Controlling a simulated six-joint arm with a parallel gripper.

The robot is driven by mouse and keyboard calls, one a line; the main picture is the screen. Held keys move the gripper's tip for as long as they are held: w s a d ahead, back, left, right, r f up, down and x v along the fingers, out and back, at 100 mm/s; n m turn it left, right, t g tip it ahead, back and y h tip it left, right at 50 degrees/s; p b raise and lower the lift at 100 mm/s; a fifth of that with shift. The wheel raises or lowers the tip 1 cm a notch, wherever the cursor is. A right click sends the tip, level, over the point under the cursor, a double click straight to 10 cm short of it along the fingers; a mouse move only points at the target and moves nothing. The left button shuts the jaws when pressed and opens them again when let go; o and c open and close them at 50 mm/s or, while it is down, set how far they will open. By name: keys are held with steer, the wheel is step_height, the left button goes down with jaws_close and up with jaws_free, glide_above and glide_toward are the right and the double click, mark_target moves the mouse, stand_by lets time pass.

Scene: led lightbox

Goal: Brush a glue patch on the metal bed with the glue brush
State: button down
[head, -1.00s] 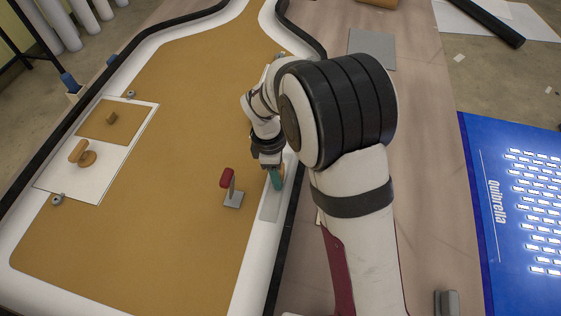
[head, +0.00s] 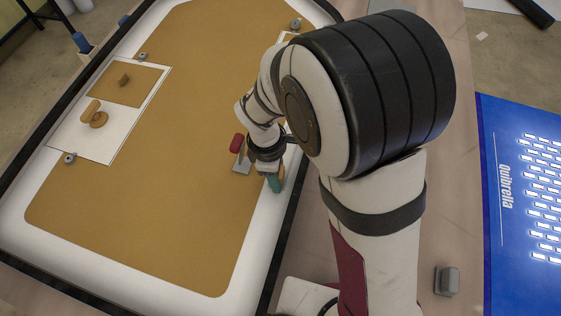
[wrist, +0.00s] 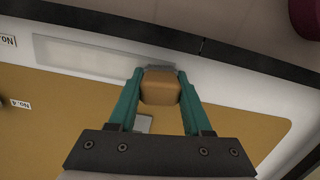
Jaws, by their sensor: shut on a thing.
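My gripper (head: 272,180) has its teal fingers shut on a tan block-shaped piece, apparently the glue brush (wrist: 160,88), with a grey edge at its far end. The gripper is low over the white margin of the large bed (head: 225,290), whose middle is tan. In the wrist view the brush's far end is at or just above the white surface; contact cannot be told. A pale, greyish strip (wrist: 95,58) lies on the white margin, left of the brush, perhaps the glue patch. The arm hides part of the margin in the head view.
A red-handled tool (head: 237,143) with a grey base stands close left of the gripper. A white panel (head: 75,135) with wooden knobs lies at left. A black rim (head: 283,235) edges the bed. A blue lit panel (head: 520,190) is at right.

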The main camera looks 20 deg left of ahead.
steer(key=shift+w+r, duration=0.1)
steer(key=shift+r, duration=3.95)
steer(key=w+d+f+m, duration=0.1)
steer(key=d+f+m, duration=0.15)
steer(key=d, duration=2.25)
steer(key=shift+n, duration=0.45)
steer(key=w+a+f, duration=0.1)
steer(key=a+f, duration=0.1)
steer(key=a, duration=0.1)
steer(key=w+a+f, duration=0.2)
steer(key=a+f, duration=0.1)
steer(key=a, duration=0.1)
steer(key=w+a+f, duration=0.1)
steer(key=a+f, duration=0.1)
steer(key=a, duration=0.1)
steer(key=shift+w+a+f, duration=0.15)
steer(key=shift+w+f, duration=0.05)
steer(key=shift+w, duration=0.05)
step_height(320, 180, down, 3)
steer(key=shift+a+f, duration=0.1)
steer(key=shift+f, duration=0.45)
